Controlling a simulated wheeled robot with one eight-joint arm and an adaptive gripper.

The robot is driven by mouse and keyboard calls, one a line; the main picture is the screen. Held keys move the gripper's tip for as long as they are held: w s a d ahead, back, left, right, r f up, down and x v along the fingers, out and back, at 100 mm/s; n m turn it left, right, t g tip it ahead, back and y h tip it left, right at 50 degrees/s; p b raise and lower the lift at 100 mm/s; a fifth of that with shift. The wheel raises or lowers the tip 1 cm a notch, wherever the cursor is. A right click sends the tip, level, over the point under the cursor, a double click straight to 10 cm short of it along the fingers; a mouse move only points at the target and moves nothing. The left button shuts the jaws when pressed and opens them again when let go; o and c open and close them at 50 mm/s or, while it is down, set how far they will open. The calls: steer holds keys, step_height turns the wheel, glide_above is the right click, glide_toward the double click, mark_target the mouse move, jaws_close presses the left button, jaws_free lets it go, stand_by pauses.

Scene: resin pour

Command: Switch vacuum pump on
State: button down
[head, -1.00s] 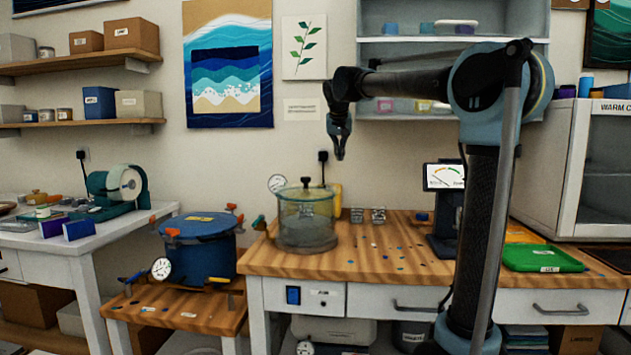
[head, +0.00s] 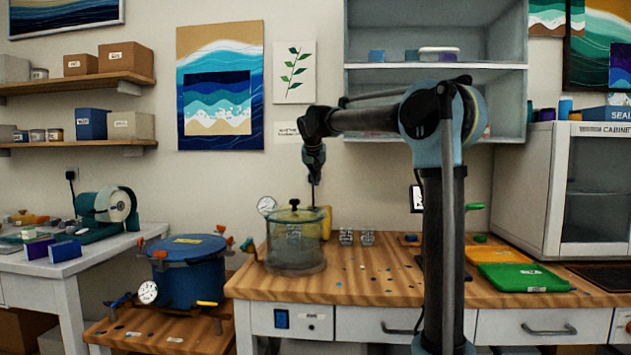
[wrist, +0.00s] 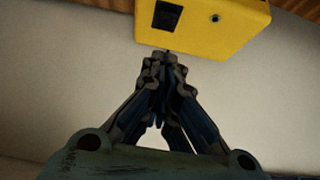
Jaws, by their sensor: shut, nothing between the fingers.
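My gripper (head: 314,183) points down, shut and empty, above the back of the wooden bench near the clear chamber. In the wrist view its closed fingertips (wrist: 165,60) lie at the edge of a yellow box (wrist: 200,22), appearing close to it; contact cannot be told. The box has a dark square and a small round fitting on its face. In the head view a yellow thing (head: 326,222) stands behind the chamber, partly hidden. A blue rocker switch (head: 281,319) sits on the bench's front panel. I cannot tell which of these belongs to the vacuum pump.
The clear lidded chamber (head: 296,240) with a gauge (head: 267,205) stands at the bench's left end. A blue pot (head: 188,270) stands on a low table to its left. Green tray (head: 523,277) and small cups (head: 346,237) are on the bench. The bench middle is mostly clear.

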steer(key=x, duration=0.6)
steer(key=shift+w+f, duration=0.1)
steer(key=shift+f, duration=0.05)
step_height(320, 180, down, 3)
steer(key=shift+s+f, duration=0.25)
steer(key=shift+f, duration=0.25)
steer(key=shift+d, duration=0.15)
